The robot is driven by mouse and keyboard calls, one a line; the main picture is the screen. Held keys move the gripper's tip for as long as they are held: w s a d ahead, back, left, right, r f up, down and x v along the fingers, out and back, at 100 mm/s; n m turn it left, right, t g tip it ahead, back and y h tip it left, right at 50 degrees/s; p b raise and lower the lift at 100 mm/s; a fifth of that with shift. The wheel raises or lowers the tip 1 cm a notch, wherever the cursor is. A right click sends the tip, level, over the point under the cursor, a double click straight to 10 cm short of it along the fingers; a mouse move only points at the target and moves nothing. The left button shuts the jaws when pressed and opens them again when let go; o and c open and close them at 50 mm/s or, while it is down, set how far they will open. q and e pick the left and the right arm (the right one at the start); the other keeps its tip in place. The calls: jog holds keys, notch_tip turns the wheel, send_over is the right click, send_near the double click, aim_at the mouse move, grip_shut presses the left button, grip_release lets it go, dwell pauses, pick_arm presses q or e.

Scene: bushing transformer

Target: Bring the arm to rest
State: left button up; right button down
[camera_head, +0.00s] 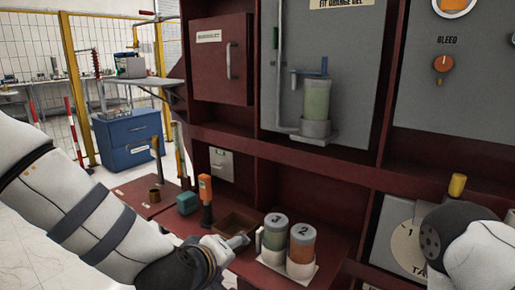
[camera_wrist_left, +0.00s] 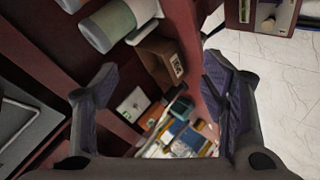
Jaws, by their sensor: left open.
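My left arm (camera_head: 95,215) comes in from the left in the head view.
A green cylinder (camera_head: 316,100) is mounted on the grey panel. A blue cabinet (camera_head: 128,140) stands behind.

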pick_arm(q)
jog(key=s+a+f+m+g, duration=0.3)
jog(key=s+a+f+g, duration=0.1)
jog(key=s+f, duration=0.85)
jog(key=s+a+f+m+g+y, duration=0.1)
jog(key=s+a+f+g, duration=0.1)
jog(key=s, duration=0.6)
jog(key=s+a+f+m+g+y, duration=0.1)
jog(key=s+a+f+m+g, duration=0.1)
jog(key=s+a+f, duration=0.3)
jog(key=s+a+f+m+g, duration=0.1)
jog(key=s+a+f+g, duration=0.2)
jog(key=s, duration=0.9)
jog(key=shift+s+a+f+m+y, duration=0.3)
jog(key=shift+a+f, duration=0.35)
jog(key=shift+a, duration=0.5)
jog(key=shift+w, duration=0.1)
